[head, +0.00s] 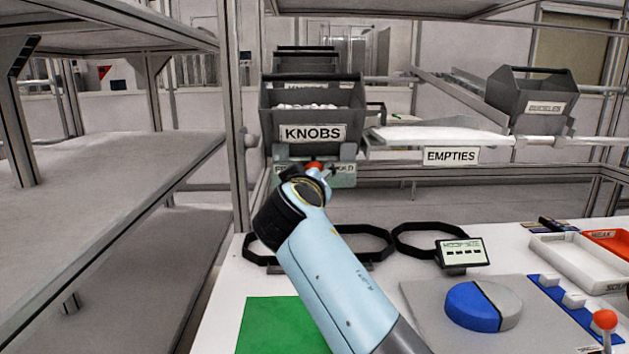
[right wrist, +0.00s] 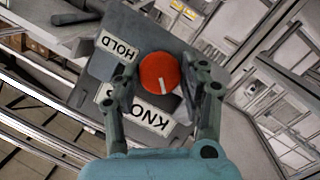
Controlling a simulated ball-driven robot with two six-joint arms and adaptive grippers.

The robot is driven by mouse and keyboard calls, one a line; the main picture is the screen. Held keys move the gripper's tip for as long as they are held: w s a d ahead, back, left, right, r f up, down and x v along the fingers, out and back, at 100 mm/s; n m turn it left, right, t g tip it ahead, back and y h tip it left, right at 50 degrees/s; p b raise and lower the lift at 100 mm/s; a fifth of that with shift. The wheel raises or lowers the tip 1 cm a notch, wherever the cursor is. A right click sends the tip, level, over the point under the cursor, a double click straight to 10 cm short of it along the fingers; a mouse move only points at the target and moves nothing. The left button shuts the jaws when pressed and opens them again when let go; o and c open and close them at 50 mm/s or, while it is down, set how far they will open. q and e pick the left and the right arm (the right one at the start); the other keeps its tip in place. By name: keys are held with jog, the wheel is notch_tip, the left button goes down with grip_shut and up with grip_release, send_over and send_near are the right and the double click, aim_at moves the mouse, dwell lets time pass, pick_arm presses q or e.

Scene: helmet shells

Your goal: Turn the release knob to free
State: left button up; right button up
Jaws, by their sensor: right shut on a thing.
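The release knob is a red round knob (right wrist: 160,72) with a white pointer line. It sits on a grey plate (right wrist: 133,35) below the KNOBS bin (head: 312,105). In the head view the knob (head: 314,167) shows just above my right gripper (head: 318,178). In the right wrist view my right gripper (right wrist: 170,85) has a finger on each side of the knob and is shut on it. The pointer line runs toward the lower edge of that view. A HOLD label (right wrist: 118,47) is beside the knob; the other plate label is mostly hidden. My left gripper is not in view.
An EMPTIES rack (head: 450,155) is right of the bin. Below, the white bench holds black rings (head: 262,250), a small display (head: 462,252), a green mat (head: 272,325), a blue and grey disc (head: 475,308), trays and a red-balled lever (head: 605,320). A shelf stands left.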

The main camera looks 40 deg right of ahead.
dwell(0.4)
jog(key=o, duration=1.2)
